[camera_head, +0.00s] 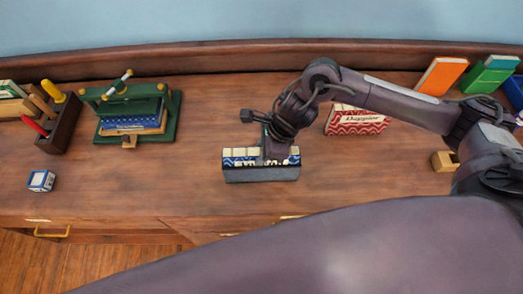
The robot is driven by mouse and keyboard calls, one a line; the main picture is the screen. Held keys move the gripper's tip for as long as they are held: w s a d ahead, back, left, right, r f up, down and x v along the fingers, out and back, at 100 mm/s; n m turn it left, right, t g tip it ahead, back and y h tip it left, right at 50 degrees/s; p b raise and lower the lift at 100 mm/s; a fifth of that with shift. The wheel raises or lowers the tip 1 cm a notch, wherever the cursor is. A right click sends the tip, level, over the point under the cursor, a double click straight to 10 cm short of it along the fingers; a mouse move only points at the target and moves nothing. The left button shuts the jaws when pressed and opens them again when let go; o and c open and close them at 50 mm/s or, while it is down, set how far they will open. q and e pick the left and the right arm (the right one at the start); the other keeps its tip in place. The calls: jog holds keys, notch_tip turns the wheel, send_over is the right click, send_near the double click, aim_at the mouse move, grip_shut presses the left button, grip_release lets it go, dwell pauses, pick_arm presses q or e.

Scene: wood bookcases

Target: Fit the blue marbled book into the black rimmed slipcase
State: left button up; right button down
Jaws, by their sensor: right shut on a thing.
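The black rimmed slipcase (262,174) lies near the middle of the desk in the head view, its long dark grey side towards the front edge. The blue marbled book (238,161) shows as a blue and white patterned strip with cream parts above that side. It appears to be at or within the slipcase; how deep it sits I cannot tell. My right gripper (276,152) comes down over the right half of the book and is shut on it. The gripper hides part of the book and the slipcase's back edge. My left gripper is not in view.
A green press (167,116) holding books and a tool box (63,124) stand at left, with a small blue and white box (41,181) in front. A red patterned case (358,124) stands behind my right arm. Orange (441,75) and green books stand at back right.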

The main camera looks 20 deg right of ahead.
jog(key=shift+f, duration=0.55)
jog(key=shift+f, duration=0.2)
jog(key=c, duration=1.1)
grip_release()
jog(key=shift+r, duration=0.15)
